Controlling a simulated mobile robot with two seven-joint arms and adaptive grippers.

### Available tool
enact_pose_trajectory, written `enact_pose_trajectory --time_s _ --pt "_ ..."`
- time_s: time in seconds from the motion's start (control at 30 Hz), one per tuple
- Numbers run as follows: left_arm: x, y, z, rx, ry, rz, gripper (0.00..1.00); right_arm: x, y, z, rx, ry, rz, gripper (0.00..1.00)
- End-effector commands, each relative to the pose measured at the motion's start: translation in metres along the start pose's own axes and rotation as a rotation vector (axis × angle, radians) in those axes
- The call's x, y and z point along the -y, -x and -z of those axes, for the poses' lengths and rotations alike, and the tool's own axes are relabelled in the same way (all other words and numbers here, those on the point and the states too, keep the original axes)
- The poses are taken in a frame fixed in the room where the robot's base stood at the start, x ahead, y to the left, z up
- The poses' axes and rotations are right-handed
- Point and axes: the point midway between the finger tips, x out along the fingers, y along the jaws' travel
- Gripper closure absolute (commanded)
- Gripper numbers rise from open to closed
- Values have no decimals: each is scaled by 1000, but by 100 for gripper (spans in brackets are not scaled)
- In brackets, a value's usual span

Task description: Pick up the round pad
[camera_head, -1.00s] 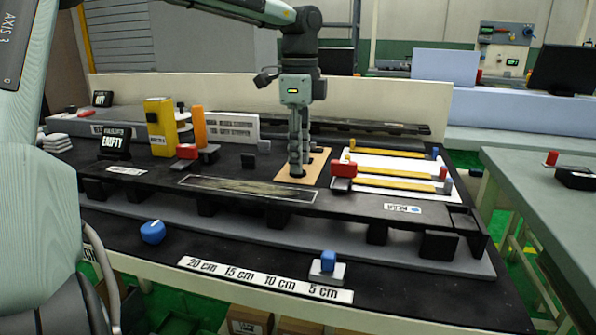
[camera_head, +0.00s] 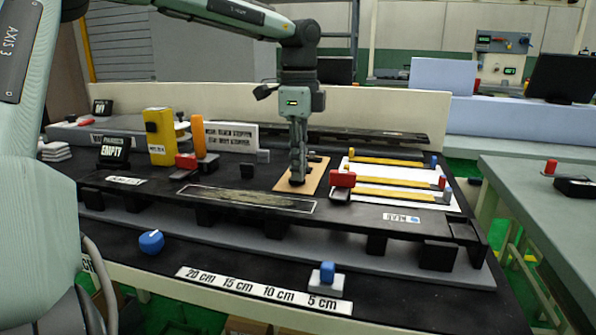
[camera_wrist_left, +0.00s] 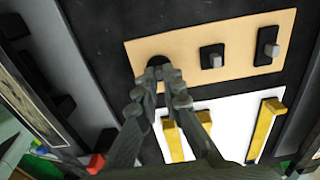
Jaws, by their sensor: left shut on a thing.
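The round pad (camera_wrist_left: 158,62) is small and black and lies at one end of a tan board. In the head view the tan board (camera_head: 313,178) is on the black bench top, and the pad is mostly hidden by my fingers. My left gripper (camera_head: 296,180) points down over the board's near left part. In the left wrist view the left gripper (camera_wrist_left: 166,76) is shut on the pad, with its fingertips close together at it. The pad is at the board's surface; I cannot tell whether it is clear of it. My right gripper is not in view.
Two black clips with grey pins (camera_wrist_left: 213,57) (camera_wrist_left: 268,48) stand on the same board. A white panel with yellow strips (camera_head: 395,160) and a red block (camera_head: 342,179) are just right. A yellow box (camera_head: 160,137) and orange post (camera_head: 198,137) stand left. A framed strip (camera_head: 245,198) lies in front.

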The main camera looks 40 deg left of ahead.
Motion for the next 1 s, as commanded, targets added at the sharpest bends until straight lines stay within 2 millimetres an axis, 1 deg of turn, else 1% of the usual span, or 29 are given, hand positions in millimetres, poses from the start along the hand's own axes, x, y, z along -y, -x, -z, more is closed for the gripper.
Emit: enact_pose_trajectory --time_s 0.17,0.27,0.37,0.6,0.7,0.83,1.0 --pt "0 20 0 1 0 4 100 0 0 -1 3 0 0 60" --pt "1 39 0 2 0 4 100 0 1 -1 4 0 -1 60" --pt "-15 50 -14 -3 0 4 100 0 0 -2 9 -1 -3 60" --pt "-54 81 -52 -3 -1 4 100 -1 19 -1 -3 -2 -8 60" --pt "-66 92 -64 -2 -1 3 100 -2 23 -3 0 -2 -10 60" --pt "-77 100 -74 0 -1 1 100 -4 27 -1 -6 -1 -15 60" --pt "-83 106 -81 1 -1 0 100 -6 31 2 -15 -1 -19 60"
